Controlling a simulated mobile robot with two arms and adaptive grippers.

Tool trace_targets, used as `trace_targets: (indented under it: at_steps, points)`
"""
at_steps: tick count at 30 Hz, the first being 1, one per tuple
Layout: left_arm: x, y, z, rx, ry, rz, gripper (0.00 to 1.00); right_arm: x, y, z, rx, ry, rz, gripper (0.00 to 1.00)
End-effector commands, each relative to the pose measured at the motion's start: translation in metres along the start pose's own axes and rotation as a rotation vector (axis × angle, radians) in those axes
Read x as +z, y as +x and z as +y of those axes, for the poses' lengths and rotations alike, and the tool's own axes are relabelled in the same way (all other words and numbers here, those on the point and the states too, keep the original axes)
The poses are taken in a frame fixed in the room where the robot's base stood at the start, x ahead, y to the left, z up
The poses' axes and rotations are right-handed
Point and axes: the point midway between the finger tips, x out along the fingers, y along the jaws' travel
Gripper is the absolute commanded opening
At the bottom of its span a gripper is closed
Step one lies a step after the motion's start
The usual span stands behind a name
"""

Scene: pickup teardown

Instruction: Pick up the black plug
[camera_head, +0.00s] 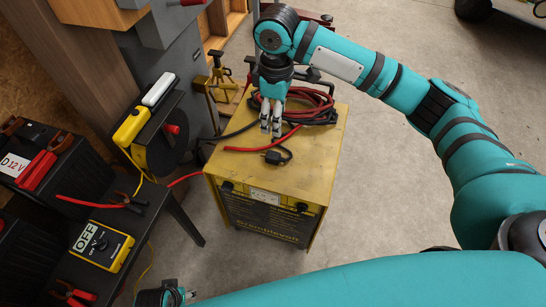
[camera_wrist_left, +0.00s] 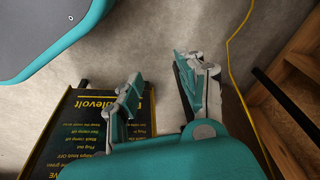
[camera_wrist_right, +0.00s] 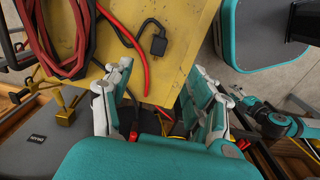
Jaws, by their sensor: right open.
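The black plug (camera_head: 274,157) lies on top of the yellow charger box (camera_head: 240,180), near its front, with its black cable curling beside it. It also shows in the right wrist view (camera_wrist_right: 158,45), beyond the fingers. My right gripper (camera_head: 271,130) points down over the box, behind the plug in the head view. Its fingers (camera_wrist_right: 160,92) are apart with nothing between them. My left gripper (camera_head: 176,296) is at the bottom edge, partly cut off. In the left wrist view its fingers (camera_wrist_left: 160,85) are apart and empty, near the box's printed front (camera_wrist_left: 85,125).
Red and black cables (camera_head: 310,105) lie coiled at the back of the box top, and a loose red cable end (camera_head: 262,142) is near the plug. A dark bench at left holds a yellow meter (camera_head: 100,246) and red clamps. The floor right of the box is clear.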

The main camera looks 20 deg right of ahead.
Motion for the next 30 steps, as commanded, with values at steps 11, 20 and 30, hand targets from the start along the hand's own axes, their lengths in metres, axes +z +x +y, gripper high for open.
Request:
trace_targets:
  at_steps: [11, 20, 30]
  points:
    - [-0.027, -0.064, -0.004, -0.006, -0.006, 0.042, 0.4, 0.0, 0.085, -0.001, -0.001, 0.001, -0.001, 0.58]
    - [-0.031, -0.091, -0.005, -0.009, -0.009, 0.052, 0.4, -0.001, 0.108, 0.0, 0.001, 0.0, 0.001, 0.58]
    - [-0.032, -0.139, -0.006, -0.013, -0.011, 0.078, 0.4, -0.002, 0.146, 0.0, 0.0, 0.0, 0.0, 0.58]
